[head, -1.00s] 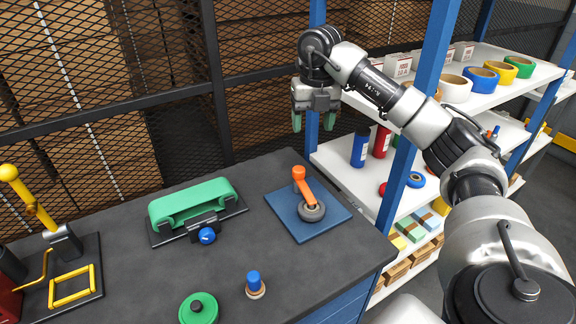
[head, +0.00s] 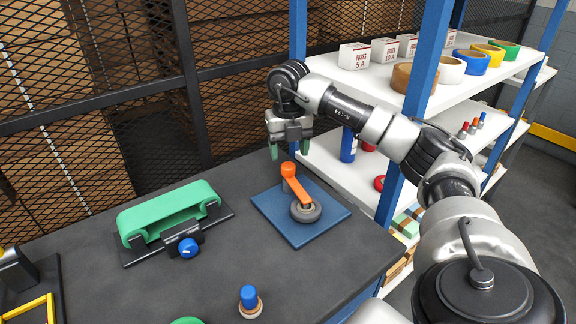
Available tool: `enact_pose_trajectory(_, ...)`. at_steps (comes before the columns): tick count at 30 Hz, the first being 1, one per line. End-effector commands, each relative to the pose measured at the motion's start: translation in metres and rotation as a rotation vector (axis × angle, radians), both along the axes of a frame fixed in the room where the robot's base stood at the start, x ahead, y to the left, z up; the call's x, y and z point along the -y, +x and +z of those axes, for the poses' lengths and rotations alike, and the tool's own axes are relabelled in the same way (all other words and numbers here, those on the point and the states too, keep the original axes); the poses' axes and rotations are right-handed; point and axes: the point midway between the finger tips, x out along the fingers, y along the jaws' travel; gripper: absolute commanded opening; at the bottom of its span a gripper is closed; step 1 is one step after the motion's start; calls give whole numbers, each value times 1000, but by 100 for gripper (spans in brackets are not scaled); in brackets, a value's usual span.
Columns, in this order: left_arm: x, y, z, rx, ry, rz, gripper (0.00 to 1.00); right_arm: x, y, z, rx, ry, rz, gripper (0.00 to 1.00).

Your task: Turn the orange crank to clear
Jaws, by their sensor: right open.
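The orange crank (head: 296,187) is on a blue square plate (head: 266,205) on the dark bench. Its upright orange knob is at the far left end of the arm, and its other end meets a dark round hub (head: 305,210). My right gripper (head: 289,152) hangs fingers down just above and behind the knob, with its two green-tipped fingers spread apart. It looks empty, and I see no clear contact with the crank. My left gripper is not in view.
A green belt device (head: 170,208) with a blue knob (head: 188,247) stands left of the plate. A blue-topped peg (head: 249,298) is in front. A white shelf (head: 480,80) with tape rolls and fuse boxes, and a blue post (head: 425,60), stand right. Wire mesh is behind.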

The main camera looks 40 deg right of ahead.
Motion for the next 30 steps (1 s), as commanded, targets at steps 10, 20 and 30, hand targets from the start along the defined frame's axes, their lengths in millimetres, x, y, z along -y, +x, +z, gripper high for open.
enact_pose_trajectory(10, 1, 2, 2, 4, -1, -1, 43, 0, 0, -46, -1, 0, 0, 63)
enact_pose_trajectory(20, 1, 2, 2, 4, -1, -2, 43, 0, 0, -50, 1, 0, 0, 63)
enact_pose_trajectory(30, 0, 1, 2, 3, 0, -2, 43, 0, 0, -50, 1, 0, 0, 13)
